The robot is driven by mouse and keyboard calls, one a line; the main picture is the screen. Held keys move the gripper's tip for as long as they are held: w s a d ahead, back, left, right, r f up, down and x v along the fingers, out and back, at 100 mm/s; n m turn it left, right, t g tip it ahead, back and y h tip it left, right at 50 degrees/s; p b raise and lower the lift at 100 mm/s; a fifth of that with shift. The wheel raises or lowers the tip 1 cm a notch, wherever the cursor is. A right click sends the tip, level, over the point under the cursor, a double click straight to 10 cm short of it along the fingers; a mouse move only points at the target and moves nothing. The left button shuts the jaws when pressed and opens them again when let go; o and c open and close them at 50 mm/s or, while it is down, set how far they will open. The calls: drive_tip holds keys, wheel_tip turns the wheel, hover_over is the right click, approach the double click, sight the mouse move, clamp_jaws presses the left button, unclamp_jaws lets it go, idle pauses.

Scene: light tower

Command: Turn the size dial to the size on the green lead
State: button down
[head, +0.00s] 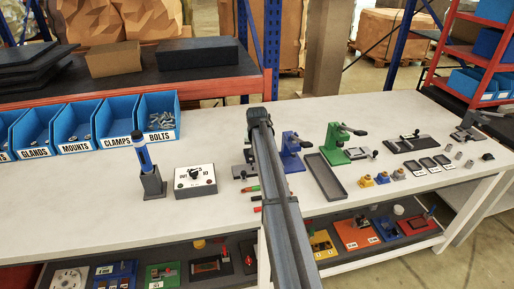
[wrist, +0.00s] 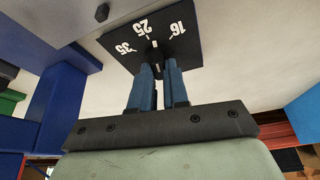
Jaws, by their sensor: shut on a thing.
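The size dial shows in the wrist view as a black plate (wrist: 125,40) with white numbers 35, 25 and 16 around a dark knob (wrist: 153,55). My gripper (wrist: 155,68) has its two blue fingers shut on the knob, one on each side. A white mark shows on the knob between the fingertips; I cannot tell surely which number it points to. In the head view a green lead (head: 251,188) lies on the bench beside red ones, left of my arm. Its size marking is too small to read. My arm hides my gripper in the head view.
A blue press (head: 290,150) and a green press (head: 338,142) stand right of my arm, with a grey tray (head: 325,186) nearby. A white box with a black knob (head: 195,180) and a blue tool in a stand (head: 150,182) are left. Blue bins line the back left.

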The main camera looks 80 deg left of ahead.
drive_tip(key=m, duration=0.2)
drive_tip(key=m+t, duration=0.1)
drive_tip(key=m, duration=0.1)
drive_tip(key=shift+s+a+m+t+h, duration=0.1)
drive_tip(key=shift+s+m+t+h, duration=0.05)
drive_tip(key=shift+m+t+h, duration=0.55)
drive_tip(key=shift+m, duration=1.1)
drive_tip(key=c, duration=1.1)
unclamp_jaws()
drive_tip(key=shift+r, duration=0.1)
drive_tip(key=v, duration=1.3)
drive_tip(key=shift+s+r, duration=0.15)
drive_tip(key=shift+r, duration=0.15)
